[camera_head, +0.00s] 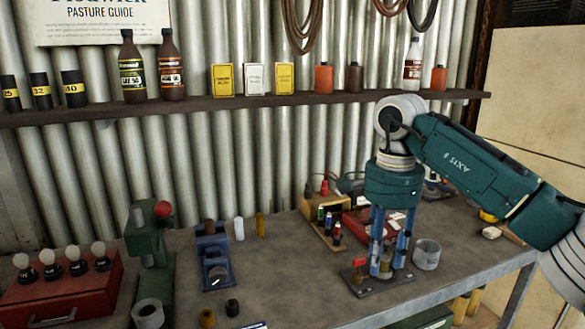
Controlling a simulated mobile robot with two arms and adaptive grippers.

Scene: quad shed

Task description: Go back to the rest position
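My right arm comes in from the right, and its gripper (389,265) points straight down over the workbench (290,285). Its two blue fingers are spread apart, with a visible gap between them. They stand over a small dark stand (378,285) with a red knob, and a brass-coloured part shows low between the fingers. I cannot tell whether the fingers touch it. My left gripper is not in view.
A grey metal cup (426,254) stands just right of the gripper. A wooden rack (325,232) with small bottles is left of it. A blue holder (214,258), green press (150,250) and red box (65,290) stand farther left. A loaded shelf (250,101) runs behind.

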